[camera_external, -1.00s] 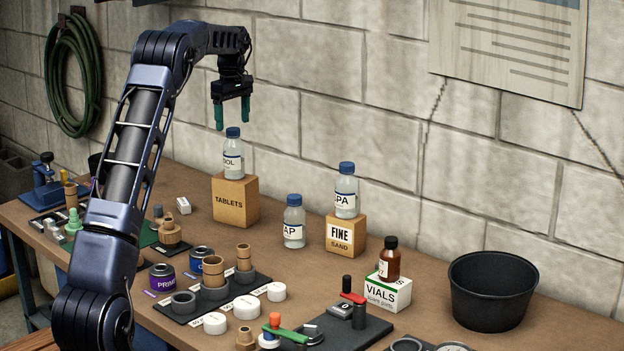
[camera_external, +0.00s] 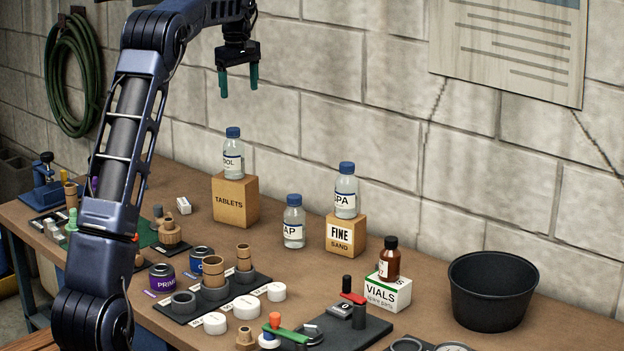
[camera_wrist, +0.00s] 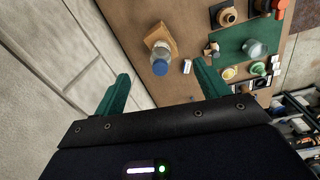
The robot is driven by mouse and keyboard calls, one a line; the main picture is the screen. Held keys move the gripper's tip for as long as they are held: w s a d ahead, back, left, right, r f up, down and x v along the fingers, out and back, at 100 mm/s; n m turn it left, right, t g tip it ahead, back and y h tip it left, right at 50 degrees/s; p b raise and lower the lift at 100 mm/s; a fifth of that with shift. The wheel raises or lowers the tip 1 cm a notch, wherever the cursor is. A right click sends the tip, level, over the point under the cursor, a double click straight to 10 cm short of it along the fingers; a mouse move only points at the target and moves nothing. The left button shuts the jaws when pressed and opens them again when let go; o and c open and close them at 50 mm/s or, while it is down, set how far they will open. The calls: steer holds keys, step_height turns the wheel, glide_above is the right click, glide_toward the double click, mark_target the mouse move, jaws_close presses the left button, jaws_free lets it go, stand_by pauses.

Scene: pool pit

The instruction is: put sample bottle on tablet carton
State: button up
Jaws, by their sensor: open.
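The tablet carton (camera_external: 236,202) is a brown box marked TABLETS near the wall. A clear bottle with a blue cap (camera_external: 233,154) stands upright on it; its label is partly turned away. It also shows from above in the wrist view (camera_wrist: 160,63), on the carton (camera_wrist: 158,38). Another clear blue-capped bottle marked AP (camera_external: 294,224) stands on the bench, and one marked PA (camera_external: 345,192) stands on the brown FINE SAND box (camera_external: 346,236). I cannot tell which is the sample bottle. My gripper (camera_external: 239,92) is open and empty, pointing down above the carton's bottle.
A brown bottle (camera_external: 389,262) stands on the white VIALS box (camera_external: 388,291). A black tub (camera_external: 491,290) is at the right. Tins, rings and caps crowd the bench front. The wall is close behind the boxes.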

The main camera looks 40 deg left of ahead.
steer(key=s+d+r+m+t, duration=0.1)
steer(key=s+d+r+m, duration=0.3)
steer(key=s+d, duration=0.75)
steer(key=s+d+r+m+t, duration=0.1)
steer(key=s+d+r+m, duration=0.3)
steer(key=s+d, duration=0.8)
steer(key=s+d+f+m, duration=0.2)
steer(key=s+d+f, duration=0.2)
steer(key=s, duration=0.4)
steer(key=s+d+f+m+t, duration=0.1)
steer(key=s+d+f+m, duration=0.2)
steer(key=s, duration=0.6)
steer(key=s+d+f+m+t, duration=0.1)
steer(key=s+d+f+m, duration=0.2)
steer(key=s, duration=0.6)
steer(key=d+f, duration=0.2)
steer(key=d, duration=0.1)
steer(key=shift+d+f, duration=0.25)
steer(key=shift+d, duration=0.1)
